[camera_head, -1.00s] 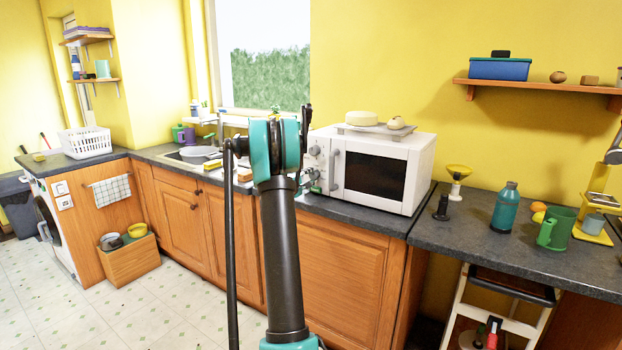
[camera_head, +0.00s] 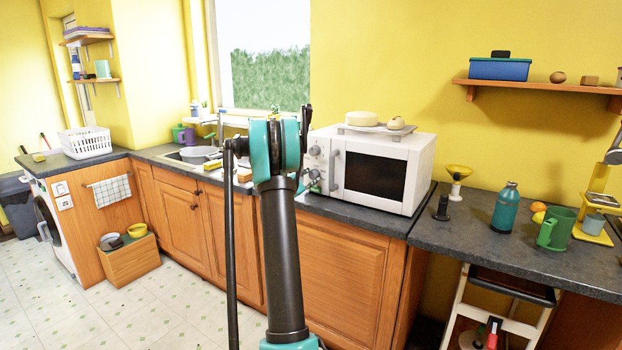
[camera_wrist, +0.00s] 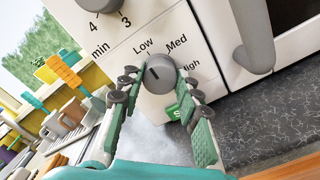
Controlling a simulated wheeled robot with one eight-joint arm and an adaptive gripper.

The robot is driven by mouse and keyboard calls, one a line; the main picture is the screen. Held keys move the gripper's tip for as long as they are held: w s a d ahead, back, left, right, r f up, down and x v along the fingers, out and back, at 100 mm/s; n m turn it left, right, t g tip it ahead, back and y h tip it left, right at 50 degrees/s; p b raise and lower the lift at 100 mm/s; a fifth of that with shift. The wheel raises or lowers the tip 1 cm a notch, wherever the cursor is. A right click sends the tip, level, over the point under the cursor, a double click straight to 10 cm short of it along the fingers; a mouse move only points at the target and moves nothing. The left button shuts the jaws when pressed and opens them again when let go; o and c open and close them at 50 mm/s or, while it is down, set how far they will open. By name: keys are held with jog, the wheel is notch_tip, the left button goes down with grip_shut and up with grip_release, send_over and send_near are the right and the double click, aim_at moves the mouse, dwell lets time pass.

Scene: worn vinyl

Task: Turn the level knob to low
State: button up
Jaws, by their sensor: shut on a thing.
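The level knob (camera_wrist: 163,67) is a round grey dial on the white microwave's front panel. Low, Med and High are printed around it. A dark pointer line on its face appears to point up-left, toward Low. My gripper (camera_wrist: 158,84) has one finger on each side of the knob and is shut on it. In the head view, the microwave (camera_head: 417,172) stands on the counter. There my arm hides most of the gripper and part of the control panel.
A second grey knob (camera_wrist: 97,4), with numbers and "min", sits above. The microwave's door handle (camera_wrist: 253,45) is to the right. A tray (camera_head: 375,130) with food rests on the microwave.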

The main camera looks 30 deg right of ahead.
dwell(0.5)
jog(key=o, duration=1.2)
jog(key=shift+c, duration=0.2)
jog(key=v, duration=1.2)
